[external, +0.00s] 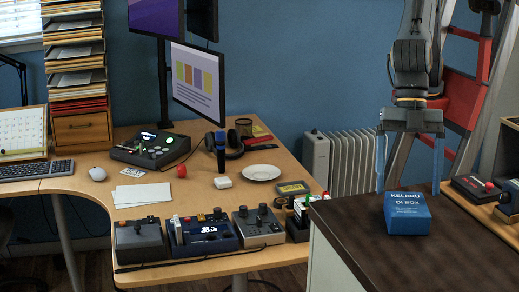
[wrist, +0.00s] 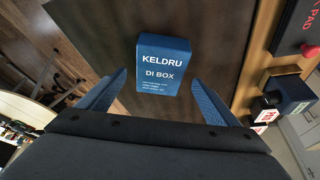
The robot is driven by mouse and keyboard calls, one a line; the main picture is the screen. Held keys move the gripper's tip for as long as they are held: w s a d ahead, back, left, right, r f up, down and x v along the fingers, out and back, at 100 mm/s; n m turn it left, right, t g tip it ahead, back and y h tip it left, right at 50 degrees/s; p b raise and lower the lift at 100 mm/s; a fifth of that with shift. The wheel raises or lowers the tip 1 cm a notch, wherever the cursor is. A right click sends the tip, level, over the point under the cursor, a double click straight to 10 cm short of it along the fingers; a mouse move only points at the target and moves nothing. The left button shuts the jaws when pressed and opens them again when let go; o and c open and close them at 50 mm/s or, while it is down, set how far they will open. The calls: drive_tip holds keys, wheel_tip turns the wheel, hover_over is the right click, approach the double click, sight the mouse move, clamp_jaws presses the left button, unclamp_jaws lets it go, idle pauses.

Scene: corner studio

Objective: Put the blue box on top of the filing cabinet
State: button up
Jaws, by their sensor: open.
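The blue box (external: 407,214), printed "KELDRU DI BOX", rests on the dark brown top (external: 470,258) of a pale cabinet at the lower right of the external view. I cannot tell for sure whether this is the filing cabinet. In the wrist view the blue box (wrist: 163,66) lies ahead of my fingertips, roughly centred between them. My gripper (external: 410,165) is above the box in the external view, pointing down, its blue fingers spread wide. In the wrist view my gripper (wrist: 160,88) is open and empty, the fingers on either side of the box's near end.
Control boxes with red knobs (external: 478,187) stand on a wooden surface right of the dark top. A ladder (external: 465,90) and a white radiator (external: 343,160) stand behind. The wooden desk (external: 215,190) on the left carries several devices. The dark top around the box is clear.

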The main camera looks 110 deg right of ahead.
drive_tip(key=b+v, duration=0.2)
drive_tip(key=v, duration=0.5)
drive_tip(key=w+d+f+m+h, duration=0.1)
drive_tip(key=w+d+f+m, duration=0.15)
drive_tip(key=d, duration=0.85)
drive_tip(key=w+d+f+m, duration=0.2)
drive_tip(key=d+f, duration=0.1)
drive_tip(key=d, duration=0.9)
drive_tip(key=w+d+f+m+h, duration=0.1)
drive_tip(key=w+d+f+m, duration=0.15)
drive_tip(key=d, duration=0.85)
drive_tip(key=s+d+f+m, duration=0.2)
drive_tip(key=s+d, duration=0.4)
drive_tip(key=d, duration=0.3)
drive_tip(key=s+d+f+m+h, duration=0.1)
drive_tip(key=s+d+f, duration=0.3)
drive_tip(key=d, duration=0.6)
drive_tip(key=s+d+f+m+h, duration=0.1)
drive_tip(key=s+d+f+m, duration=0.2)
drive_tip(key=s+d, duration=0.5)
drive_tip(key=shift+s+d+f, duration=0.4)
drive_tip(key=shift+d+f, duration=0.15)
drive_tip(key=shift+d, duration=0.5)
drive_tip(key=shift+f, duration=0.1)
